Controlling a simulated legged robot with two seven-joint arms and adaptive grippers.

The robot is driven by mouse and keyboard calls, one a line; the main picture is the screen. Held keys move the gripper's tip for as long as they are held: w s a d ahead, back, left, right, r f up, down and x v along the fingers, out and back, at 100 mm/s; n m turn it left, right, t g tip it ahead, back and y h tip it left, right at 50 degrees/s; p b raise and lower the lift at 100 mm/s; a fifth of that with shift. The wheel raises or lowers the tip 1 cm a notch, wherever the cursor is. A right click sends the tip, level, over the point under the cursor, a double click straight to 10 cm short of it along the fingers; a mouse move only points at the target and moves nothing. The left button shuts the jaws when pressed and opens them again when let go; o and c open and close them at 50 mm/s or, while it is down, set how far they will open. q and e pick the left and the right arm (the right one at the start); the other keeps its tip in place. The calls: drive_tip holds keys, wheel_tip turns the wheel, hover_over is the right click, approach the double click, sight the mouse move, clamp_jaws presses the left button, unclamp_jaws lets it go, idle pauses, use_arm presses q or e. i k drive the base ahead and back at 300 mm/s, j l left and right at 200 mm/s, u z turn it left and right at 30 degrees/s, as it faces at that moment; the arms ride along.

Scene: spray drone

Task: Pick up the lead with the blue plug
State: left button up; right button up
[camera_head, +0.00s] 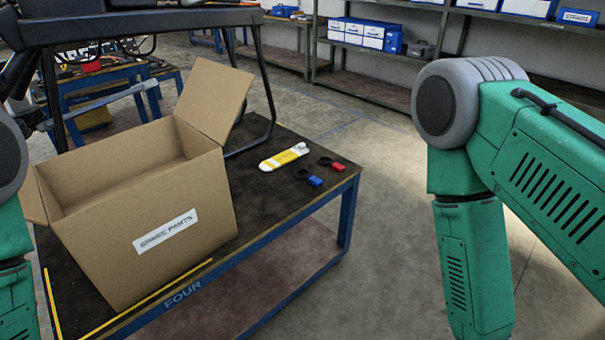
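The lead with the blue plug (315,181) lies on the dark table top near its right edge, with a short black loop at its upper left end. A similar lead with a red plug (338,167) lies just to its right and a little farther back. My green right arm fills the right of the view, and my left arm shows only at the left edge. Neither gripper is in view, so I cannot see whether they are open or shut. Nothing touches the blue plug.
An open cardboard box (140,200) labelled spare parts stands on the table (262,215), left of the leads. A white and yellow device (284,157) lies behind them. A black-legged frame (262,75) stands over the table's back. Shelves with blue and white boxes (365,33) line the wall.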

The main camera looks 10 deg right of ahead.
sight(315, 180)
drive_tip(key=i+l+z, duration=0.2)
drive_tip(key=i+l, duration=0.3)
drive_tip(key=i+l+z, duration=0.2)
drive_tip(key=i+l, duration=0.3)
drive_tip(key=i+l+z, duration=0.2)
drive_tip(key=i+l, duration=0.15)
drive_tip(key=i, duration=0.25)
